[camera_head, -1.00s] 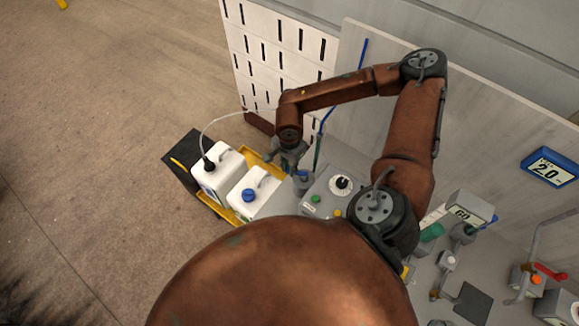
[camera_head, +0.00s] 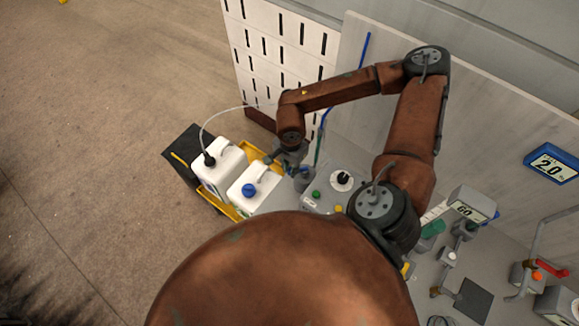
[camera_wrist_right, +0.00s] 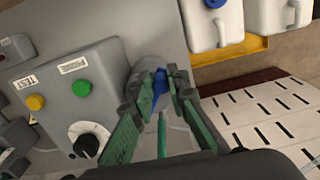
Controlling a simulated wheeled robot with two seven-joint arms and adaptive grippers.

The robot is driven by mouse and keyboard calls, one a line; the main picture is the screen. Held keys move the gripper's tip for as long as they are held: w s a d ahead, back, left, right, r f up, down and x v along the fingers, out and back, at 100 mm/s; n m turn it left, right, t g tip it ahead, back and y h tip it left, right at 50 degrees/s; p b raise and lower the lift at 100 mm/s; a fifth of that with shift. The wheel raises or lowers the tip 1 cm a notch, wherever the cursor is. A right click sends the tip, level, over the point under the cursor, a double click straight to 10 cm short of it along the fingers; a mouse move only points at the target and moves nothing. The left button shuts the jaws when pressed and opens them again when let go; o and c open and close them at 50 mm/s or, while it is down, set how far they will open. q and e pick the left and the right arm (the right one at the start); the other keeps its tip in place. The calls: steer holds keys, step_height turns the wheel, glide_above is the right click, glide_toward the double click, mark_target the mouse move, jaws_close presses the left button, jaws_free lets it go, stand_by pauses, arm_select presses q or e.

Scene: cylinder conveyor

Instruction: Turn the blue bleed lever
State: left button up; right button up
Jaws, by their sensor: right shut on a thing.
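The blue bleed lever (camera_wrist_right: 159,86) shows in the right wrist view, on a grey round fitting (camera_wrist_right: 148,70) beside the control box. My right gripper (camera_wrist_right: 161,84) has its green fingers on either side of the lever and is shut on it. The fingers hide part of the lever. In the head view the right gripper (camera_head: 288,157) is between the white canisters and the control box, and the lever cannot be made out there. My left gripper is not in view.
The control box (camera_head: 322,199) with a black knob, green and yellow buttons stands close by. White canisters (camera_head: 257,187) sit in a yellow tray (camera_head: 258,160) to the left. A slotted white panel (camera_head: 262,50) stands behind. Gauges and valves are at right.

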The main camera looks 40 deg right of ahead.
steer(key=shift+s+a+f, duration=0.2)
steer(key=shift+s+f, duration=0.15)
steer(key=shift+s, duration=1.05)
steer(key=shift+s+d+b, duration=0.1)
steer(key=shift+s+b, duration=0.25)
steer(key=o, duration=0.6)
steer(key=shift+d, duration=0.15)
steer(key=o, duration=0.5)
steer(key=shift+w+r, duration=0.15)
steer(key=shift+w, duration=0.05)
steer(key=o, duration=0.7)
